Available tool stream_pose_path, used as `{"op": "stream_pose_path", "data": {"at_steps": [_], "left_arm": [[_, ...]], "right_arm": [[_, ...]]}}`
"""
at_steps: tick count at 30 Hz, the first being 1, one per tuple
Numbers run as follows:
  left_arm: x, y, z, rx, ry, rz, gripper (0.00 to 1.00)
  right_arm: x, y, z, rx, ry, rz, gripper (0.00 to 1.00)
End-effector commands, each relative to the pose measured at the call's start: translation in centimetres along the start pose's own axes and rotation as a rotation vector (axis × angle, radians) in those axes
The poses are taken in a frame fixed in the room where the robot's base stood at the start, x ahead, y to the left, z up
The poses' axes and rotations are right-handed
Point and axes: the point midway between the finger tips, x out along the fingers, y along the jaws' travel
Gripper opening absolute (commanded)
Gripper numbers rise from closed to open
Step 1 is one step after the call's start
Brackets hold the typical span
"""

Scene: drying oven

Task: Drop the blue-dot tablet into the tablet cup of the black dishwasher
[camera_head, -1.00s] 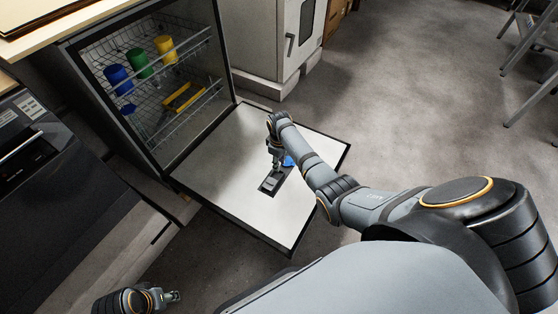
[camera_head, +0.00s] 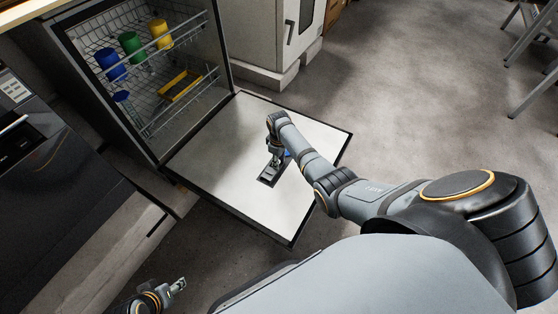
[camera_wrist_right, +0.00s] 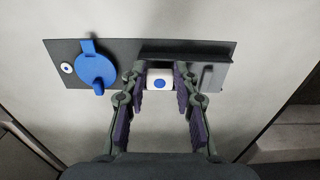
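The tablet (camera_wrist_right: 160,83) is a white block with a blue dot. In the right wrist view it sits between the fingertips of my right gripper (camera_wrist_right: 160,77), which appear closed on its sides. It is over a dark dispenser panel (camera_wrist_right: 110,46) in the open door, which also shows in the head view (camera_head: 266,182). The tablet cup's recess lies below and around the fingertips, partly hidden. A round blue cap (camera_wrist_right: 95,70) is at the panel's left, beside a blue-dot marker (camera_wrist_right: 67,68). My left gripper (camera_head: 178,284) is low in the head view, away from the door.
The dishwasher door (camera_head: 225,205) lies open and flat. Its racks hold a blue cup (camera_head: 111,66), a green cup (camera_head: 131,45), a yellow cup (camera_head: 161,34) and a yellow tray (camera_head: 181,85). A white cabinet (camera_head: 262,38) stands behind. Open floor lies to the right.

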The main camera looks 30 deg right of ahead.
Motion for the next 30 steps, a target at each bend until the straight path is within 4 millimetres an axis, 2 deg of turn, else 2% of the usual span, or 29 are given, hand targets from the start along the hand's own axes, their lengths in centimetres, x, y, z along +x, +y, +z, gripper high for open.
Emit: {"op": "stream_pose_path", "data": {"at_steps": [1,5,14,17,20,27,30], "left_arm": [[0.0,0.0,0.0,0.0,0.0,0.0,0.4],[0.0,0.0,0.0,0.0,-0.001,0.0,0.4],[0.0,0.0,0.0,0.0,0.0,0.0,0.4],[0.0,0.0,0.0,0.0,0.0,0.0,0.4],[0.0,0.0,0.0,0.0,0.0,0.0,0.4],[0.0,0.0,0.0,0.0,0.0,0.0,0.4],[0.0,0.0,0.0,0.0,0.0,0.0,0.4]], "right_arm": [[0.0,0.0,0.0,0.0,0.0,0.0,0.37],[0.0,0.0,0.0,0.0,0.0,-0.001,0.55],[-0.1,0.0,0.0,0.0,0.0,-0.001,0.56],[-0.8,0.1,-0.1,0.0,0.002,0.001,0.56],[-2.5,0.1,-0.1,0.001,0.004,0.002,0.56],[-8.5,0.1,-0.1,0.0,0.004,0.003,0.56],[-10.3,0.1,-0.1,0.0,0.002,0.002,0.56]]}}
